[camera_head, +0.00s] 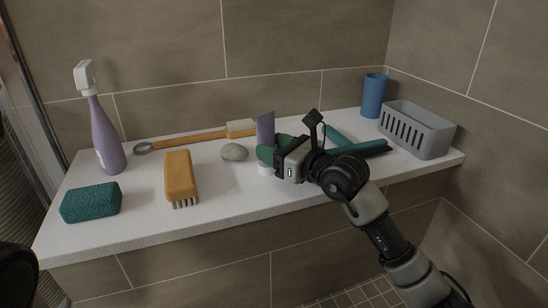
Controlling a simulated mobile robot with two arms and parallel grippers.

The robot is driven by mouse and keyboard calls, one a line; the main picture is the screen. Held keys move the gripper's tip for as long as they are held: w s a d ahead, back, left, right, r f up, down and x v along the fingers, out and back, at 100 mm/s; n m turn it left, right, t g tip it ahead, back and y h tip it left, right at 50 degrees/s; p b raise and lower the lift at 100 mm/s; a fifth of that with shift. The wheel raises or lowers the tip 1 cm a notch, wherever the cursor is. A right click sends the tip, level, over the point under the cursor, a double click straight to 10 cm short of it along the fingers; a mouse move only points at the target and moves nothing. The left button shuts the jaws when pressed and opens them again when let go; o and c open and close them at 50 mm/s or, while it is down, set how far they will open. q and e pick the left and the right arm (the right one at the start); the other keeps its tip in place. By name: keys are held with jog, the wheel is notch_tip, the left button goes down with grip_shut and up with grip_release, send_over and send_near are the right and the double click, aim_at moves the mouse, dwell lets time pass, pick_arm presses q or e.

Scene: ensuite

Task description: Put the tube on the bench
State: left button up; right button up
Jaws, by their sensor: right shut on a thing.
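A purple tube (265,127) with a white cap (263,169) at its lower end stands upright in my right gripper (272,155), which is shut on it. The gripper and arm reach in from the lower right and hide the tube's middle. The tube is over the middle of the white bench (225,195). I cannot tell whether its cap touches the bench top. My left gripper is not in view.
A grey stone (234,152) and an orange brush (180,177) are left of the tube. A green squeegee (360,148) lies behind my gripper. A grey basket (418,129), blue cup (374,95), purple spray bottle (105,135), teal sponge (91,203) and long wooden-handled brush (190,137) also stand or lie there.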

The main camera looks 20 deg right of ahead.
jog(key=shift+r, duration=0.1)
jog(key=o, duration=1)
